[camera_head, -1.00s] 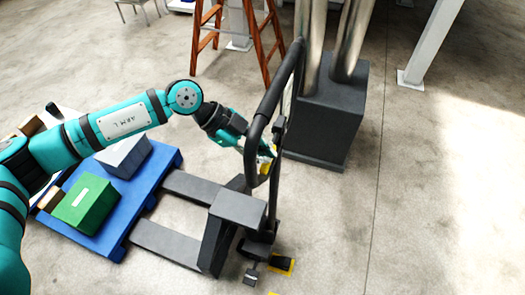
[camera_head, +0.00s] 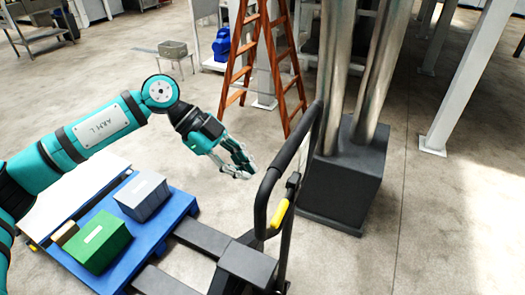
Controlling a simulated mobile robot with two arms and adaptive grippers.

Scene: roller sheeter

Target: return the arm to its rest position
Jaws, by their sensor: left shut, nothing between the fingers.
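My left arm (camera_head: 95,135) comes in from the left, bent at a teal elbow joint. My left gripper (camera_head: 245,170) is shut and empty, in the air just left of the pallet jack's handle. The black looped handle (camera_head: 291,155) stands upright, with a yellow lever (camera_head: 279,213) near its lower part. A clear gap shows between the gripper and the handle in the picture. My right gripper is not in view.
The pallet jack's forks (camera_head: 203,236) reach toward a blue pallet (camera_head: 180,208) carrying a green box (camera_head: 97,241) and a grey box (camera_head: 142,196). A dark pedestal with metal pipes (camera_head: 343,178) stands right of the handle. A wooden ladder (camera_head: 238,60) stands behind. Floor at right is clear.

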